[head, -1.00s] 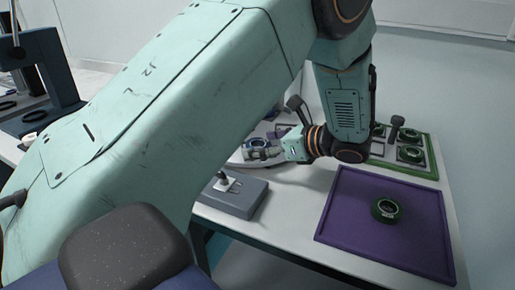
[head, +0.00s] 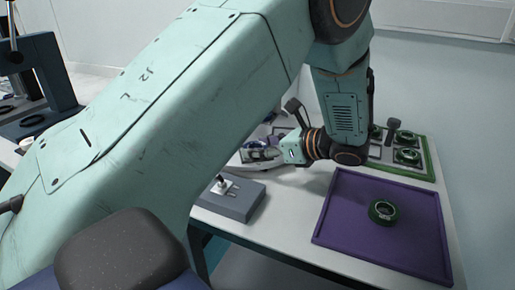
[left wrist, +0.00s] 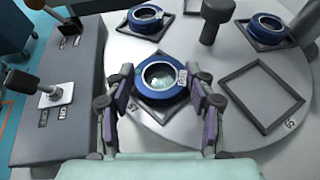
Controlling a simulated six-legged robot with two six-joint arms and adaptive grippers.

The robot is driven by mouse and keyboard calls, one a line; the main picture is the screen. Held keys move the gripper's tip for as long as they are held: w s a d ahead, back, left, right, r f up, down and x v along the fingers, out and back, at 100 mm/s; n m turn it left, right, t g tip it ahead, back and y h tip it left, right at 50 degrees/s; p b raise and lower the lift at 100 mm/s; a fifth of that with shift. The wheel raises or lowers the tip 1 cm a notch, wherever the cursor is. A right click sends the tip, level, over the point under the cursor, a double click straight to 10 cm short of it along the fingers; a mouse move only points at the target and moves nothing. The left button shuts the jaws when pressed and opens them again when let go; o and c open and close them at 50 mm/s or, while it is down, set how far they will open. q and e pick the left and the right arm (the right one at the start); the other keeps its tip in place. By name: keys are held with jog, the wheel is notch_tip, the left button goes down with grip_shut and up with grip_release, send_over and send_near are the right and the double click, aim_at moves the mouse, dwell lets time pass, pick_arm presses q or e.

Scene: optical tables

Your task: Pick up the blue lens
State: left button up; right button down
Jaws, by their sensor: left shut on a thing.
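The blue lens (left wrist: 163,79) is a thick blue ring with clear glass and a small label on its right side. In the left wrist view it sits between the fingers of my left gripper (left wrist: 161,84), which are shut on its left and right sides. A dark square frame shows around and under the ring; I cannot tell whether the ring is clear of it. In the head view my left gripper (head: 263,154) is over the pale round plate, and the lens is mostly hidden. My right gripper is not in view.
Two more blue lenses (left wrist: 146,19) (left wrist: 264,27) sit in square frames on the round plate (left wrist: 205,125). An empty square frame (left wrist: 262,94) and a dark post (left wrist: 213,20) are nearby. A grey switch box (head: 228,198) and a purple tray (head: 350,235) with a green-ringed lens (head: 384,212) flank the gripper.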

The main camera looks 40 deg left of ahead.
pick_arm(q)
notch_tip(320, 180, up, 10)
jog(key=p, duration=0.3)
